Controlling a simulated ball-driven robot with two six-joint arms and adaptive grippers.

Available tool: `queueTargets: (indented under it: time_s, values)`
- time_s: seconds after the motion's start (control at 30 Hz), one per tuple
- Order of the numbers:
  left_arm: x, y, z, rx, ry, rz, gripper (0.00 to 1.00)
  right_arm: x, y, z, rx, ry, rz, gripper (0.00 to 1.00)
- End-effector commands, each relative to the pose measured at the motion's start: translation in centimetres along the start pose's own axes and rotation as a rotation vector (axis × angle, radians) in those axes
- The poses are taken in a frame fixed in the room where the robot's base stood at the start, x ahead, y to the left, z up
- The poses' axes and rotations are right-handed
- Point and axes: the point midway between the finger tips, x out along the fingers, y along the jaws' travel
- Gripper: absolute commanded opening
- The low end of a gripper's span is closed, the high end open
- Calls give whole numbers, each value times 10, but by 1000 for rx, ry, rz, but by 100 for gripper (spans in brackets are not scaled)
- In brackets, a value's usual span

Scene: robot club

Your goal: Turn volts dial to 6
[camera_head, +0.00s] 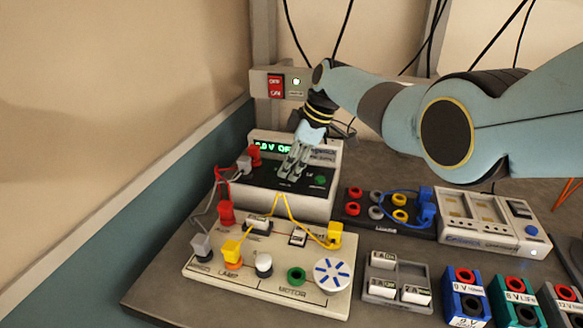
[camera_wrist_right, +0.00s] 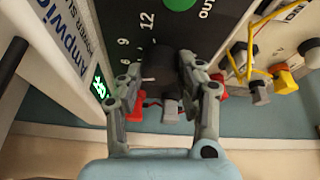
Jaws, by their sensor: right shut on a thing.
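The power supply (camera_head: 265,195) is a white box with a black sloping front panel, standing at the back left of the bench. Its green display (camera_head: 268,147) reads roughly "0.0 V OF", with the end hidden by my gripper. My right gripper (camera_head: 291,176) reaches down onto the panel. In the right wrist view, the volts dial (camera_wrist_right: 160,60) is a dark knob between the fingertips, and my right gripper (camera_wrist_right: 162,72) is shut on it. The printed numbers 12, 9 and 6 show beside the dial; a small pale mark shows on the knob. My left gripper is not in view.
A circuit board (camera_head: 225,272) with lamp and motor parts, wired with yellow, red and grey plugs, lies in front of the supply. A socket block (camera_head: 357,221) and a meter-like unit (camera_head: 490,215) stand to the right. A red switch (camera_head: 275,86) is on the wall rail.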

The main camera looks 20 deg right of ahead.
Motion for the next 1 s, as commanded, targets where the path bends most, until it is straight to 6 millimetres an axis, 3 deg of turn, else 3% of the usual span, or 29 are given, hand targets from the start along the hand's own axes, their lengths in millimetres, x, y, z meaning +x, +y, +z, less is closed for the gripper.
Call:
queueTargets:
  time_s: [0.47, 0.5, 0.63, 1.0]
  values:
    - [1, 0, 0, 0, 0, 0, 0, -1, 1, 0, -11, 1, -1, 4]
    - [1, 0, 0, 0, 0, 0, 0, -1, 1, 0, -11, 1, -1, 42]
    - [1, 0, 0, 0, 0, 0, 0, -1, 1, 0, -11, 1, -2, 59]
    - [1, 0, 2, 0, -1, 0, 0, -5, 1, 0, -10, 1, -2, 59]
